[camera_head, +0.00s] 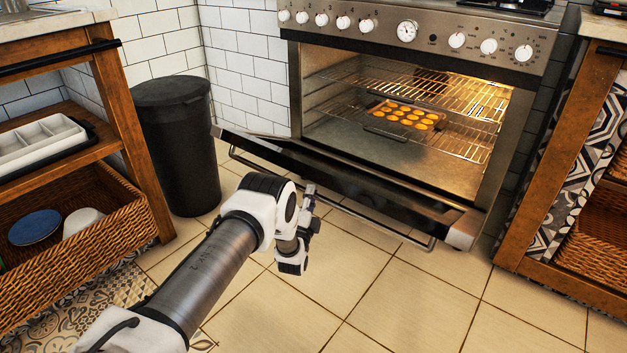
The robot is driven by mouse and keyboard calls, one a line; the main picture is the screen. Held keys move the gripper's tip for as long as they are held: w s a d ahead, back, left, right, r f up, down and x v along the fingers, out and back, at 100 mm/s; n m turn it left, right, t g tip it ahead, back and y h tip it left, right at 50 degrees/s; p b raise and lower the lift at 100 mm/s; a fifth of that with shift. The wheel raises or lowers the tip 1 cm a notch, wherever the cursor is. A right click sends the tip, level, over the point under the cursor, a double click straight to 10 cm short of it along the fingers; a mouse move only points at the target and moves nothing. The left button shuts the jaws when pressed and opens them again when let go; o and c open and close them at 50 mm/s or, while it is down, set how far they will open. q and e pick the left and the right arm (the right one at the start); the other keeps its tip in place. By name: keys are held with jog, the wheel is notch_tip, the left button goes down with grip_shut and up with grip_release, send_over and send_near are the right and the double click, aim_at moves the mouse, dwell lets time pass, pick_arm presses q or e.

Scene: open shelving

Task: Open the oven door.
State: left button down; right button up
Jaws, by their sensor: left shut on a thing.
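The oven (290,75) stands at the back, its steel front facing me. Its door (365,183) is folded down, well open, hinged at the bottom, with its top edge towards me. The door handle (370,219) is a thin bar along that edge. My left arm comes in from the lower left, and my left gripper (309,192) is at the handle, left of its middle, shut on it. The wrist hides part of the handle and the fingertips are small and partly hidden. My right gripper is not in view.
Inside the lit oven are wire racks (470,97) and a tray of round orange-yellow items (405,115). A black bin (178,140) stands left of the oven. Wooden shelving with baskets flanks both sides. The tiled floor (400,300) before the door is clear.

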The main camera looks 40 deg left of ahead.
pick_arm(q)
notch_tip(320, 180, down, 12)
jog(key=s+b, duration=0.2)
jog(key=b, duration=0.3)
jog(key=shift+s+f, duration=0.15)
jog(key=shift+f, duration=0.05)
jog(key=c, duration=1)
grip_release()
jog(key=shift+c, duration=0.2)
